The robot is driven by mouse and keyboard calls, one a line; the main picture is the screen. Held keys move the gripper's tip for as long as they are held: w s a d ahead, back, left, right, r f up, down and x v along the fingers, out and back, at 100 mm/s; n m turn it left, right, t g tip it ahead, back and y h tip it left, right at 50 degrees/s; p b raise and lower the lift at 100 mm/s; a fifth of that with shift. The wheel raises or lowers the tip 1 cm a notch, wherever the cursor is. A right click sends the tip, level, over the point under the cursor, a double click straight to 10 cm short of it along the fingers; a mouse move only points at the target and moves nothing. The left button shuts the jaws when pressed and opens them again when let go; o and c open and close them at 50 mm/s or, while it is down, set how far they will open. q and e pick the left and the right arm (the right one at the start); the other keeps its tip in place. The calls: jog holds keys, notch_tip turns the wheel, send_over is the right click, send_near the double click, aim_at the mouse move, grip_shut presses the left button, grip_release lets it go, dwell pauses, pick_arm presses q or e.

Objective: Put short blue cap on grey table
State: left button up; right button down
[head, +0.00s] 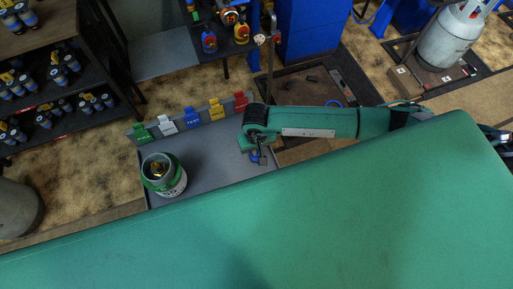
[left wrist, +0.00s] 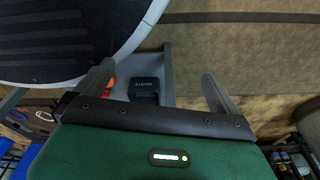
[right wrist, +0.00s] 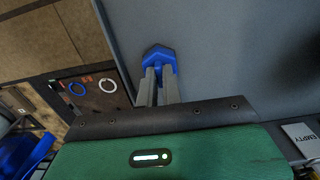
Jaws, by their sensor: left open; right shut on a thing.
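The short blue cap (right wrist: 159,54) is between the fingertips of my right gripper (right wrist: 160,72) in the right wrist view, with its faceted end sticking out past them. In the head view my right gripper (head: 260,160) points down at the right end of the grey table (head: 210,165), and a bit of the blue cap (head: 253,156) shows beside it. The cap is over or on the table; I cannot tell if it touches. My left gripper (left wrist: 157,85) is open and empty in the left wrist view and is outside the head view.
A green and white gas cylinder (head: 163,175) with a brass valve stands at the table's left end. Coloured tags (head: 192,117) line its back edge. The table's middle is clear. A shelf of small bottles (head: 55,80) stands left. A black WASTE label (left wrist: 145,84) shows near my left gripper.

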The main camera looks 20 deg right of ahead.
pick_arm(q)
jog(key=shift+w, duration=0.1)
pick_arm(e)
jog(key=shift+f, duration=0.1)
jog(key=c, duration=1.6)
grip_release()
jog(key=shift+o, duration=0.2)
notch_tip(320, 180, up, 2)
jog(key=shift+w+r, duration=0.1)
jog(key=shift+r, duration=0.1)
pick_arm(q)
jog(key=shift+w+d+r+b, duration=0.25)
jog(key=shift+w+r, duration=0.1)
jog(key=shift+r, duration=0.2)
jog(key=shift+w+d+r+b, duration=0.15)
jog(key=shift+w+r+b, duration=0.15)
jog(key=shift+r, duration=0.25)
pick_arm(e)
notch_tip(320, 180, up, 10)
pick_arm(q)
jog(key=shift+w, duration=0.2)
